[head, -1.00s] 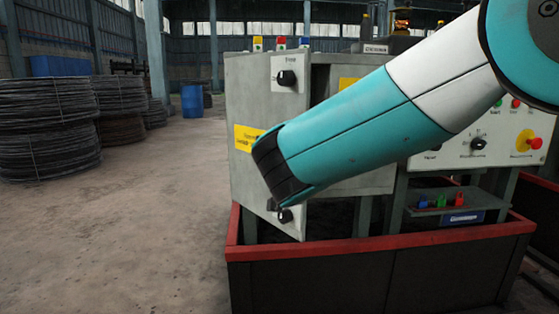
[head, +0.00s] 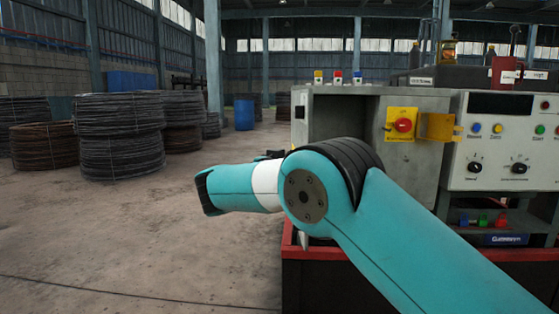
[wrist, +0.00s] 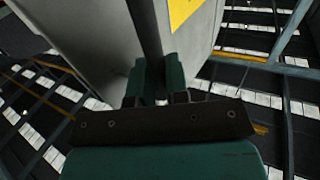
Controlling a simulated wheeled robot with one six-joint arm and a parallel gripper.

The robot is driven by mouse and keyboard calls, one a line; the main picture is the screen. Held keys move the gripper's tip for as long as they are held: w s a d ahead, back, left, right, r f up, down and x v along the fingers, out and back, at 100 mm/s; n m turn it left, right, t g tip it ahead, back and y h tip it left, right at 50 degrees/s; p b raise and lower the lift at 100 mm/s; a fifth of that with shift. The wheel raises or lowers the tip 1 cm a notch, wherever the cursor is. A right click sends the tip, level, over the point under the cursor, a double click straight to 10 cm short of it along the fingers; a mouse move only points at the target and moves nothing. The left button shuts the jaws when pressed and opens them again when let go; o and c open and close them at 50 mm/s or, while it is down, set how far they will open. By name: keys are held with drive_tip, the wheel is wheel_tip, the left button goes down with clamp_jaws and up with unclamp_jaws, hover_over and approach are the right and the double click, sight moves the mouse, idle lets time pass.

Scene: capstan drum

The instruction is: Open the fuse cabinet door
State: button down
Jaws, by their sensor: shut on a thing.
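The grey fuse cabinet (head: 425,98) stands at right of centre in the head view, and its dark interior shows above my arm. A grey door panel (wrist: 95,35) with a dark edge and part of a yellow label (wrist: 184,10) fills the upper middle of the wrist view. My gripper (wrist: 160,78), with green fingers, is shut on the door's edge.
A red rotary switch (head: 403,125) on a yellow plate is at the opening's right. A control panel (head: 510,140) stands further right. A red-topped low wall (head: 288,250) runs below the cabinet. Wire coils (head: 118,135) stand at left; the floor between is open.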

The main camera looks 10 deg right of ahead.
drive_tip(key=shift+w+a+r, duration=0.15)
drive_tip(key=shift+r, duration=0.3)
drive_tip(key=c, duration=1.1)
unclamp_jaws()
drive_tip(key=shift+c, duration=0.2)
drive_tip(key=shift+a, duration=0.1)
